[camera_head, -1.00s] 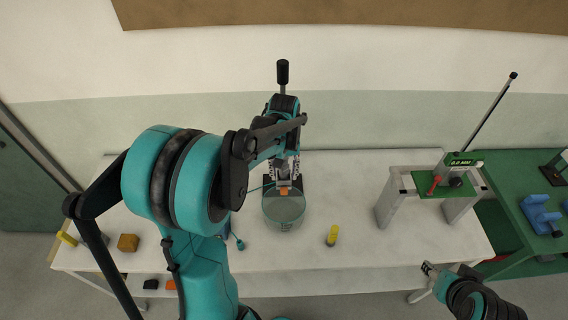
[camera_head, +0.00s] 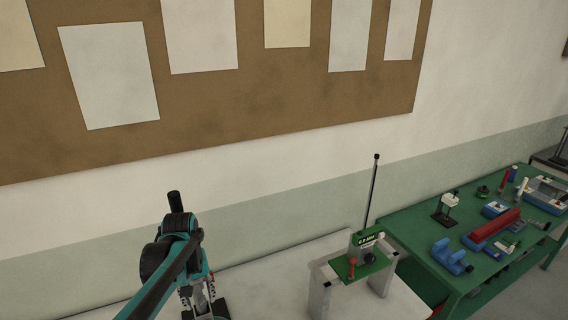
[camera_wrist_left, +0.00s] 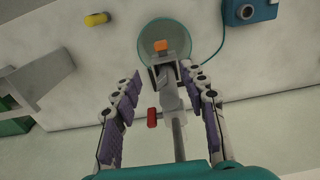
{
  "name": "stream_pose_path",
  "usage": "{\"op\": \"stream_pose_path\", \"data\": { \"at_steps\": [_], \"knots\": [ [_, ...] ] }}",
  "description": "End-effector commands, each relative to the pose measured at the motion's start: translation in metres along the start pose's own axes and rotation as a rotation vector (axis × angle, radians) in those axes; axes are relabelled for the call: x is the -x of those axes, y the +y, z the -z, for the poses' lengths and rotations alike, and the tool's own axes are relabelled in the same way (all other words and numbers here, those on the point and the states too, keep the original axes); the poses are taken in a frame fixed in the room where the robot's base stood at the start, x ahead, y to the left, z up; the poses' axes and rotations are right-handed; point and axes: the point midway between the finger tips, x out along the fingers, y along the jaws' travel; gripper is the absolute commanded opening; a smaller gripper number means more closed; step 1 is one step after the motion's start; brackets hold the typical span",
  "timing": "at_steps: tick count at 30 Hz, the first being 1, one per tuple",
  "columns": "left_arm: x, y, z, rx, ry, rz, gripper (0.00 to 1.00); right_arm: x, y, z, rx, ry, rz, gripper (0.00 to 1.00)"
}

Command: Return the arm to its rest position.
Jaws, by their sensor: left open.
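My left arm (camera_head: 165,285) comes up from the bottom edge in the head view. My left gripper (camera_wrist_left: 160,78) shows in the left wrist view with its two fingers apart. A grey post-like device with a red handle (camera_wrist_left: 152,117) shows between the fingers; I cannot tell whether they touch it. Beyond the fingertips is a round glass vessel (camera_wrist_left: 150,44) with an orange piece (camera_wrist_left: 180,47) at it. My right gripper is not in view.
A white stand (camera_head: 321,285) with a green plate (camera_head: 354,264) and a tall dark rod (camera_head: 372,190) is on the white table. A green bench (camera_head: 405,232) with several tools stands at right. A yellow object (camera_wrist_left: 97,18) and a blue box (camera_wrist_left: 246,10) lie near the vessel.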

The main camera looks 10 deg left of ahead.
Motion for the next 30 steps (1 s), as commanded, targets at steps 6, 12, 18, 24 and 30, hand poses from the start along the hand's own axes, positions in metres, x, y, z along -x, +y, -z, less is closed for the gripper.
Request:
{"op": "stream_pose_path", "data": {
  "at_steps": [6,12,18,24,30],
  "knots": [
    [-0.052,0.013,-0.046,-0.129,0.135,-0.042,0.43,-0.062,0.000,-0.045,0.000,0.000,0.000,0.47],
    [-0.111,0.023,-0.098,-0.284,0.307,-0.092,0.43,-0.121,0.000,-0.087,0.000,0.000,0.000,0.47],
    [-0.175,0.027,-0.142,-0.422,0.466,-0.135,0.43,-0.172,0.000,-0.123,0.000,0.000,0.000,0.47],
    [-0.212,0.030,-0.163,-0.500,0.565,-0.160,0.43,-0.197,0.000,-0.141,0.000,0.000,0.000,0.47],
    [-0.215,0.031,-0.167,-0.518,0.588,-0.166,0.43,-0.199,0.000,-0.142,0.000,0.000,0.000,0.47]
  ]
}}
